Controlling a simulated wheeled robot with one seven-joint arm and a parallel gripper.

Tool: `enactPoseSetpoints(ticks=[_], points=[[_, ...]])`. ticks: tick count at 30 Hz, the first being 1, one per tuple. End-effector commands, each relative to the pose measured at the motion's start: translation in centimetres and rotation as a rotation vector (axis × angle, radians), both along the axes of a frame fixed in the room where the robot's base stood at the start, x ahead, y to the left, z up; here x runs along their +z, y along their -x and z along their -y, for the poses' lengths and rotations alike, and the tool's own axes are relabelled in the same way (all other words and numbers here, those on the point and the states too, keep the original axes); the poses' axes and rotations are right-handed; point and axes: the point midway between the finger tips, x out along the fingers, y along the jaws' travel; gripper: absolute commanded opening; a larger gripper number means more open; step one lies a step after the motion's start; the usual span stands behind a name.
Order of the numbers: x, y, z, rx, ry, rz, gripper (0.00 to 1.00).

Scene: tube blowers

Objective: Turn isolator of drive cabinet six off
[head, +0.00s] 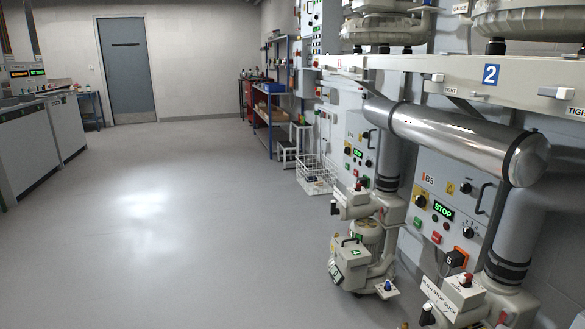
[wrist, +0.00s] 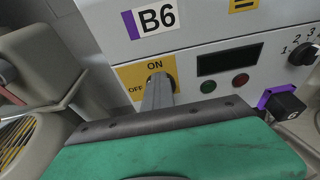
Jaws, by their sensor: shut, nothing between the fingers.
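In the wrist view, the drive cabinet marked B6 (wrist: 215,35) fills the upper part. Its isolator has a yellow plate (wrist: 128,75) with ON at the top and OFF at the left. My gripper (wrist: 158,84), a green body with a dark edge and narrow grey fingers, is shut, its tips in front of the isolator's dark knob. The fingers hide most of the knob, so I cannot tell which way it points or whether they touch. The cabinet's display (wrist: 229,60) is dark. My gripper is not in the head view.
The head view shows cabinet B5 (head: 455,190) with STOP lit, silver pipework (head: 450,135) and clear floor (head: 190,220) at left.

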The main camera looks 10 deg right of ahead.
Motion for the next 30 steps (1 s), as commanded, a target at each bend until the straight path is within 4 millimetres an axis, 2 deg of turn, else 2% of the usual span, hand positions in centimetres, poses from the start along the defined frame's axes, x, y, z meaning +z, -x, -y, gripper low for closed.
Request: enactPoseSetpoints(ticks=[16,25,30], points=[[-0.2,-1.6,-0.2,0.001,0.001,0.001,0.0],[0.7,-1.7,-0.3,0.0,0.001,0.0,0.0],[0.6,-1.6,-1.9,0.003,-0.002,-0.004,0.0]])
